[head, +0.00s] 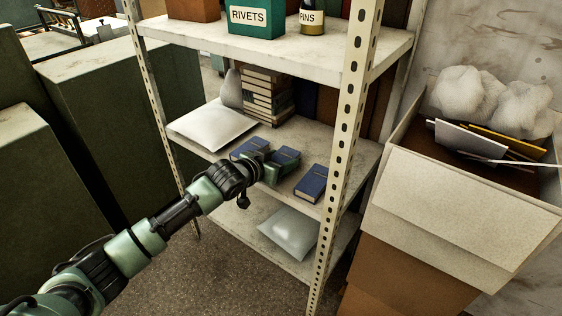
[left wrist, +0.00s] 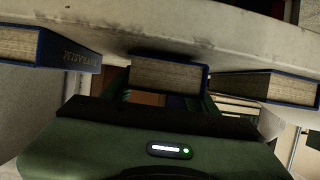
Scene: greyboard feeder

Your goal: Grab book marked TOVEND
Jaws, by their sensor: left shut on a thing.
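Three small blue books lie on the middle shelf: a left one (head: 250,148), a middle one (head: 287,155) and a right one (head: 311,183). My left gripper (head: 272,169) is at the shelf's front edge, shut on the middle book. In the left wrist view the middle book (left wrist: 168,76) shows its page edges right in front of the gripper. Another book there (left wrist: 70,50) has lettering on its blue cover, upside down and hard to read. I cannot read TOVEND on any book. My right gripper is not in view.
The shelf (head: 225,158) also holds a white padded packet (head: 212,124) and a stack of books (head: 266,95). A perforated upright (head: 345,120) stands close at the right. Another packet (head: 288,232) lies on the lower shelf. An open carton (head: 460,205) stands at the right.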

